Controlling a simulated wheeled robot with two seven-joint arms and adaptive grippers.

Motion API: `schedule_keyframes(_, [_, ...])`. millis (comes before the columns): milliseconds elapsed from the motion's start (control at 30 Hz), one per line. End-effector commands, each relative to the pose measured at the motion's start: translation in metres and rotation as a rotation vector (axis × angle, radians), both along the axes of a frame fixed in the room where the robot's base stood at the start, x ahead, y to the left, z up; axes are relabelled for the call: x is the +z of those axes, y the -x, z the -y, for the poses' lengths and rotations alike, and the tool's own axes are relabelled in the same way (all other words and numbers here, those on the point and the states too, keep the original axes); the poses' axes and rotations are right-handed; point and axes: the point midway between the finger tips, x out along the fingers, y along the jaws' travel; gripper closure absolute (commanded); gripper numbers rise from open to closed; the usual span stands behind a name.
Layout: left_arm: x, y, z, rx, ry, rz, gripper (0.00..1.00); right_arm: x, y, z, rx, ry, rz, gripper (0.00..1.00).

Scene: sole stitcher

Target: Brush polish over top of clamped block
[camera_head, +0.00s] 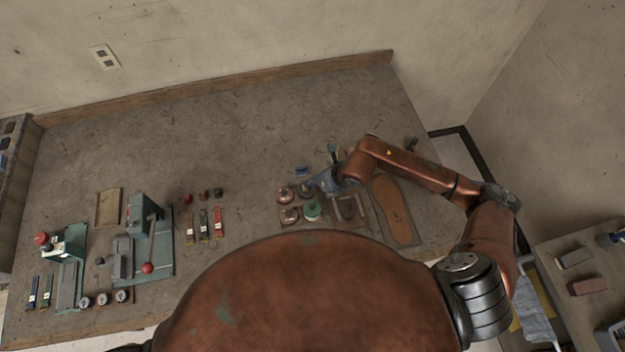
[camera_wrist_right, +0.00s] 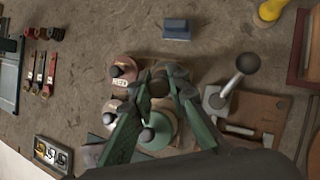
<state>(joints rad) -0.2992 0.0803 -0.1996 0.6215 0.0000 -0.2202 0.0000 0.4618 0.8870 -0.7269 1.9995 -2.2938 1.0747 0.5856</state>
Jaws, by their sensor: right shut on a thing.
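My right gripper (camera_head: 323,185) is low over the table, at a group of small pots (camera_head: 289,215). In the right wrist view its green fingers (camera_wrist_right: 160,80) close around a dark brown round thing, perhaps a pot's knob or lid; the fingers partly hide it. A pot marked RED (camera_wrist_right: 122,82) stands beside the left finger. A green-lidded pot (camera_wrist_right: 158,132) shows between the fingers. A grey clamp-like fitting (camera_wrist_right: 220,98) with a dark ball handle stands right of the fingers, by a brown board (camera_wrist_right: 262,112). I cannot make out a brush or the clamped block for certain.
A tan sole (camera_head: 395,210) lies right of the pots. Left are a green press (camera_head: 148,240) with a red knob, a second machine (camera_head: 66,250) and several coloured strips (camera_head: 203,224). A blue block (camera_wrist_right: 177,29) lies beyond the pots. The table's back middle is bare.

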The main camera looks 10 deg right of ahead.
Motion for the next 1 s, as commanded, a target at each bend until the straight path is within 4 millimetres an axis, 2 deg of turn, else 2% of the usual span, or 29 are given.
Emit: schedule_keyframes(1000, [-0.0068, 0.0016, 0.0002, -0.001, 0.001, -0.003, 0.68, -0.0074, 0.0001, 0.0000, 0.000, 0.000, 0.000, 1.00])
